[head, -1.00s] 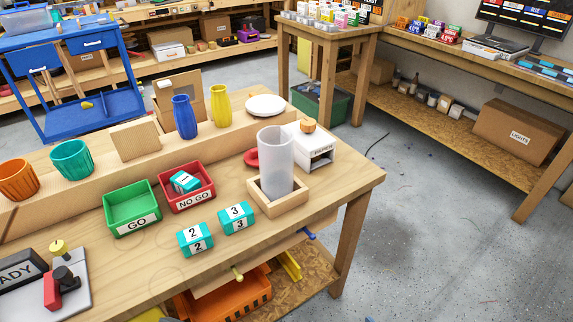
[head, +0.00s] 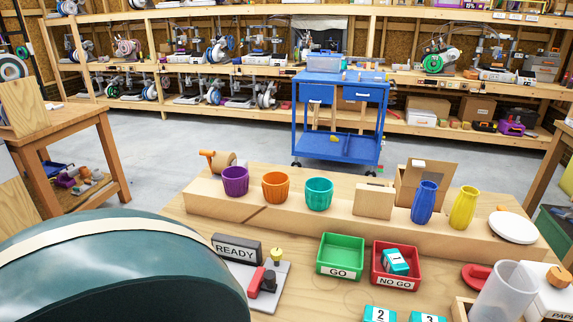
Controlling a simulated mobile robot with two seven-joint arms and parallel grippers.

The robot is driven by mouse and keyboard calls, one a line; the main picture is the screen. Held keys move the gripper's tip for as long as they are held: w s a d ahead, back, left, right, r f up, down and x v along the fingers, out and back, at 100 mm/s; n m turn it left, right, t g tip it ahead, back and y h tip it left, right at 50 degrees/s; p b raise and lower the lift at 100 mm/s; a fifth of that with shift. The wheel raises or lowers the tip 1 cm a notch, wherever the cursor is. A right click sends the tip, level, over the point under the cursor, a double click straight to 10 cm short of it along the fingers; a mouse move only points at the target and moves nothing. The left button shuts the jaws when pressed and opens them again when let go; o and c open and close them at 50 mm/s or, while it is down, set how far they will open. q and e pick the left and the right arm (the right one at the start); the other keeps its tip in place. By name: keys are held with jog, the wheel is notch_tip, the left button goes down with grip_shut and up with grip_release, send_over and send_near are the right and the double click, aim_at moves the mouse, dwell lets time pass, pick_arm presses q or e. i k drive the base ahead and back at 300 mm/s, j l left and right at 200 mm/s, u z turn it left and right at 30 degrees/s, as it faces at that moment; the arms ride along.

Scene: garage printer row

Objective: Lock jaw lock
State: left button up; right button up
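A grey fixture plate (head: 262,292) lies on the workbench at lower centre-left. It carries a red block (head: 256,281), a black knob or lever part (head: 269,281) and a small yellow knob (head: 277,257). A dark READY sign (head: 237,250) stands behind its left side. Which part is the jaw lock, and whether it is locked, I cannot tell. A large dark rounded shape with a pale band, close to the camera, fills the lower left and hides the bench there. Neither of my grippers is in view.
A green GO tray (head: 341,267) is empty. A red NO GO tray (head: 397,283) holds a teal block (head: 396,261). Two numbered teal blocks and a clear cylinder (head: 503,292) are at lower right. Several coloured cups and vases stand on the ledge behind. A blue cart (head: 338,125) stands beyond.

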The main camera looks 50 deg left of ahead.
aim_at(276, 253)
jog(key=u, duration=2.05)
